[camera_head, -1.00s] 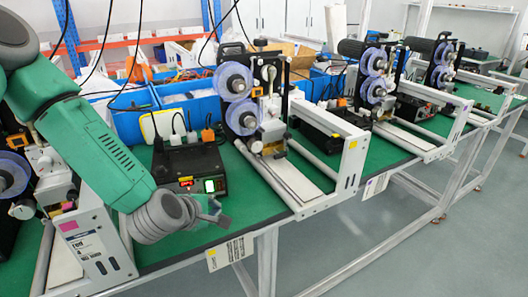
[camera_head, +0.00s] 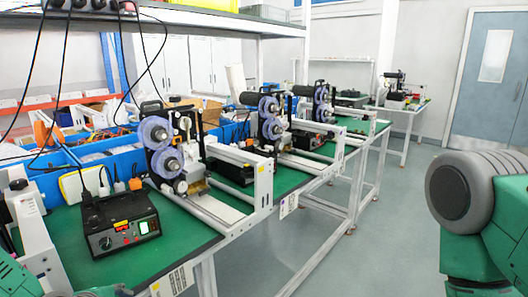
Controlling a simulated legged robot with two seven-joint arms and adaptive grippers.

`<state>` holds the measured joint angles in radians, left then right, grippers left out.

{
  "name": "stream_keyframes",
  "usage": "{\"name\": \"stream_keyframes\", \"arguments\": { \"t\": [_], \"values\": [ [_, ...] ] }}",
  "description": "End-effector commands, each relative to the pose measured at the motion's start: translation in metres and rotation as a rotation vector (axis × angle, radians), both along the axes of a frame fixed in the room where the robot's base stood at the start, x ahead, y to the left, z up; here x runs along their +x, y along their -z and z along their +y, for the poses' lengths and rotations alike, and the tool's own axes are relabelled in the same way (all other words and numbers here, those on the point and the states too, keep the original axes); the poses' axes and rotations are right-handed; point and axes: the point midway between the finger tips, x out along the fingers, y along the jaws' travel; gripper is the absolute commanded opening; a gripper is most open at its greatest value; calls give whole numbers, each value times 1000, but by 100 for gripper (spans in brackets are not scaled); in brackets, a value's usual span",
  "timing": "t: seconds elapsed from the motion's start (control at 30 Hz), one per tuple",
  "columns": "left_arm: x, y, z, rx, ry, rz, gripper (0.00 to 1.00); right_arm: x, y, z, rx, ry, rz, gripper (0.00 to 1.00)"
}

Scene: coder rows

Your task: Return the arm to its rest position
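Of my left arm, only a small green part shows at the bottom left corner of the head view, and its gripper is out of view. My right arm shows at the right edge as a large grey joint with green links; its gripper is also out of view. Neither arm part visibly touches the bench.
A green-topped bench (camera_head: 205,229) carries a coder machine (camera_head: 165,150) with blue reels, more coders (camera_head: 270,125) behind, and a black control box (camera_head: 122,226) with a lit green display. Blue bins (camera_head: 100,153) stand behind. Grey floor (camera_head: 385,215) is clear to the right, towards a door (camera_head: 487,85).

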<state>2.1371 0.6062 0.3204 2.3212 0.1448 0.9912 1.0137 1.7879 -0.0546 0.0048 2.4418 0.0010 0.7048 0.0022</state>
Motion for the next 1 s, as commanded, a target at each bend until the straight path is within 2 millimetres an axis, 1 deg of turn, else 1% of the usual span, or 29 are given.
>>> {"name": "stream_keyframes", "arguments": {
  "t": [0.03,0.17,0.27,0.37,0.47,0.57,0.67,0.7,0.8,0.9,1.0],
  "values": [
    [-5,8,-4,31,37,20,0,1,0,0,0,0,-3,40],
    [-20,29,-12,114,139,73,0,2,1,0,0,0,-4,40],
    [-37,46,-18,189,239,117,0,2,2,0,0,0,-4,40],
    [-61,67,-24,280,369,175,0,2,2,0,0,0,-3,40],
    [-89,90,-30,384,528,241,0,1,3,0,0,0,-3,40],
    [-126,118,-34,505,738,323,0,1,4,0,0,0,-2,40],
    [-174,145,-33,636,1010,413,0,1,5,0,0,0,-3,40],
    [-195,155,-31,686,1131,449,0,1,6,0,0,0,-3,40],
    [-237,171,-24,781,1396,513,0,1,7,0,0,0,-3,40],
    [-262,177,-18,830,1561,544,0,1,8,0,0,0,-3,40],
    [-272,179,-16,847,1629,556,0,1,8,0,0,0,-3,40]
  ]
}}
